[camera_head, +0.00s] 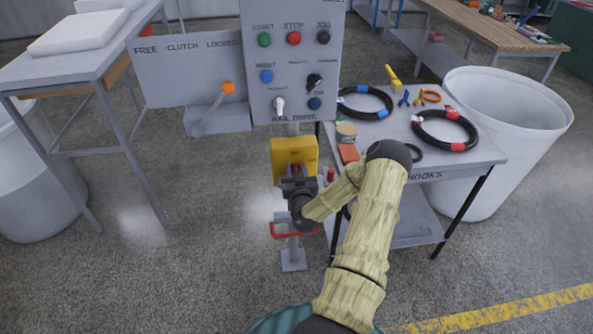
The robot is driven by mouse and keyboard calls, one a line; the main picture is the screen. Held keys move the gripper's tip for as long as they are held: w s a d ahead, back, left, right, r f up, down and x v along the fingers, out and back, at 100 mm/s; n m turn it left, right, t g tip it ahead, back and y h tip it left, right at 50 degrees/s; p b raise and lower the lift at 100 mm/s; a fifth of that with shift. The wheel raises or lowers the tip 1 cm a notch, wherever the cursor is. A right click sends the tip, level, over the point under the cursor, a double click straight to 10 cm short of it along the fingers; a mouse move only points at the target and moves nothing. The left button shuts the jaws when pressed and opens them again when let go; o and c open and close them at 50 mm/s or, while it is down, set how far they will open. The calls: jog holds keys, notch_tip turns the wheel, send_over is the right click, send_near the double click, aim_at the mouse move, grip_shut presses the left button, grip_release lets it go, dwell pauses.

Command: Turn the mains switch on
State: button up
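The mains switch appears to be the yellow box (282,153) on the post below the grey control panel. Small lettering on its face is too small to read. A red part, likely its knob (296,168), shows at the lower middle of the box, partly hidden by my gripper. My gripper (296,176) is right in front of the box's lower half, its fingertips at the red part. I cannot tell whether the fingers touch or grip it. My arm, in a tan sleeve, reaches up from the bottom of the view.
The control panel (296,82) with buttons stands above the box. A lever with an orange knob (228,88) is at its left. A red bar (292,232) crosses the post below my gripper. A cart (470,155) with hoses and a white bin (500,190) stand right.

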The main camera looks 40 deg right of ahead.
jog(key=shift+c, duration=0.2)
grip_shut()
jog(key=shift+d+m, duration=0.1)
jog(key=shift+m, duration=0.2)
jog(key=m, duration=0.1)
jog(key=m+b, duration=0.1)
jog(key=m, duration=0.2)
jog(key=shift+s+d+f+b, duration=0.15)
jog(key=shift+s+d+b, duration=0.15)
jog(key=shift+d+b, duration=0.1)
jog(key=shift+s+d+f+m+b, duration=0.15)
jog(key=shift+m+b, duration=0.2)
jog(key=shift+m, duration=0.7)
jog(key=shift+s+d+f+m+b, duration=0.15)
jog(key=shift+m+b, duration=0.15)
jog(key=shift+m, duration=0.75)
jog(key=shift+w+r, duration=0.1)
jog(key=shift+o, duration=0.2)
grip_release()
